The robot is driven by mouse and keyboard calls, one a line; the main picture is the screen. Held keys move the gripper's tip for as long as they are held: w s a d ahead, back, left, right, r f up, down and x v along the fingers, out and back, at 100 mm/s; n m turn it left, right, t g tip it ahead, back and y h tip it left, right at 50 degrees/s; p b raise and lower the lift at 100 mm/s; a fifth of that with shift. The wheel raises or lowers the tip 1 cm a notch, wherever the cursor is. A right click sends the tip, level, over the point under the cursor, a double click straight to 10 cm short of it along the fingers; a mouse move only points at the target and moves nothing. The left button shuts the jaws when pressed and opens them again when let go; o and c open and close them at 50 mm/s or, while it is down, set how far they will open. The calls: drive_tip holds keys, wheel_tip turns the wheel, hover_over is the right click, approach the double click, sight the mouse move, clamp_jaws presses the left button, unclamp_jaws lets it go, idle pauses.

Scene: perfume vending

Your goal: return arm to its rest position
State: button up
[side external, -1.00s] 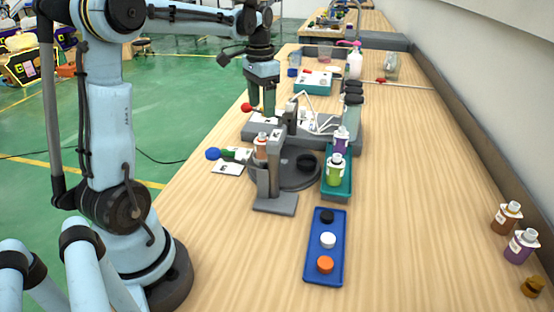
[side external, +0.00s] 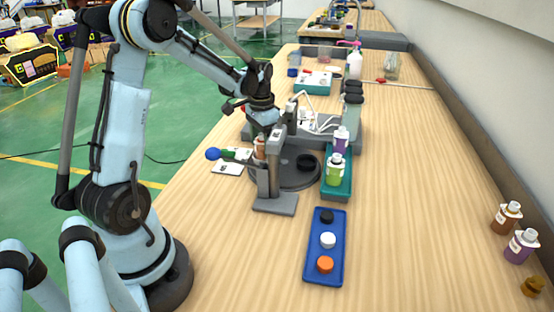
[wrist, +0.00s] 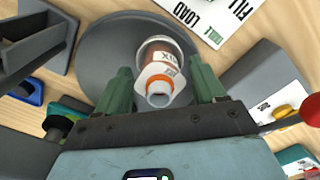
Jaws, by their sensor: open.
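My gripper (wrist: 162,88) is open, with one green finger on each side of an orange-brown bottle (wrist: 160,62). The bottle has a white label, an orange ring and an uncapped neck. It stands on a dark round turntable (wrist: 105,50); gaps seem to show between it and the fingers. In the side view the gripper (side external: 262,138) is low over the turntable (side external: 300,178), its fingertips mostly hidden by the grey post. Only part of the bottle (side external: 259,150) shows there. My arm bends down to the station from the left.
A grey post (side external: 275,170) stands close beside the gripper. A teal tray (side external: 337,190) holds purple and green bottles. A blue tray (side external: 325,273) holds black, white and orange caps. A red-knobbed lever (wrist: 312,108) lies to the right. The right tabletop (side external: 420,200) is mostly clear.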

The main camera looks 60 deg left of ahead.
drive_tip(key=shift+r, duration=0.1)
idle(0.3)
wheel_tip(320, 180, up, 12)
drive_tip(key=shift+f, duration=0.1)
wheel_tip(320, 180, down, 12)
wheel_tip(320, 180, up, 17)
drive_tip(key=w+d, duration=0.5)
drive_tip(key=d, duration=0.6)
drive_tip(key=w+d, duration=0.5)
drive_tip(key=d, duration=0.6)
drive_tip(key=shift+w+d, duration=0.15)
drive_tip(key=shift+d, duration=0.2)
idle(0.5)
